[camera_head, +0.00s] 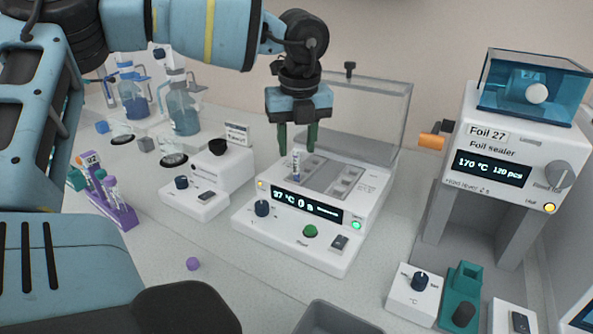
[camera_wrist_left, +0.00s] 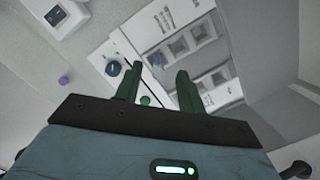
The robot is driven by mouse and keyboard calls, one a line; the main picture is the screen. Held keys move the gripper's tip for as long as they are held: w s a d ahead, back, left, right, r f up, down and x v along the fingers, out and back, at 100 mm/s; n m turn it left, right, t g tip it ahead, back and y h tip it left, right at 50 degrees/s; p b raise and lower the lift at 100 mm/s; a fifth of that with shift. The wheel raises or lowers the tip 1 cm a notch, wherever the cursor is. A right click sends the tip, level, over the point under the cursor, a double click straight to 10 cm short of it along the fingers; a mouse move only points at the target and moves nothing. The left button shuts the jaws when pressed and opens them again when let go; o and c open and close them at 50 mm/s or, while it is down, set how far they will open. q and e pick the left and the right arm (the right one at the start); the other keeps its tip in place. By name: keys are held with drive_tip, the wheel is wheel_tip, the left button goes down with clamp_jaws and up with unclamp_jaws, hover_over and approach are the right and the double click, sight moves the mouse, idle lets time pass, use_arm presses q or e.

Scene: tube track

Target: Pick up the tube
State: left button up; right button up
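A small tube (camera_head: 296,166) with a label stands upright in the heated block device (camera_head: 300,236), whose clear lid is raised. My left gripper (camera_head: 298,146) hangs above this device, pointing down. Its two green fingers are apart, just above and to either side of the tube's top. Other tubes stand in a purple rack (camera_head: 117,213) at the left. My right gripper is not in view.
A foil sealer (camera_head: 480,135) stands at the right. A smaller white device (camera_head: 205,185) and glass bottles (camera_head: 183,113) are to the left. A purple cap (camera_head: 193,264) lies on the bench. A grey bin (camera_head: 335,318) is at the front. The raised lid (camera_head: 365,115) stands behind the gripper.

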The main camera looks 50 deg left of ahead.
use_arm(q)
wheel_tip(320, 180, down, 5)
drive_tip(key=shift+a+r+p, duration=0.1)
drive_tip(key=shift+a+p, duration=0.05)
drive_tip(key=shift+p, duration=0.15)
drive_tip(key=shift+c, duration=0.2)
drive_tip(key=c, duration=0.8)
wheel_tip(320, 180, up, 10)
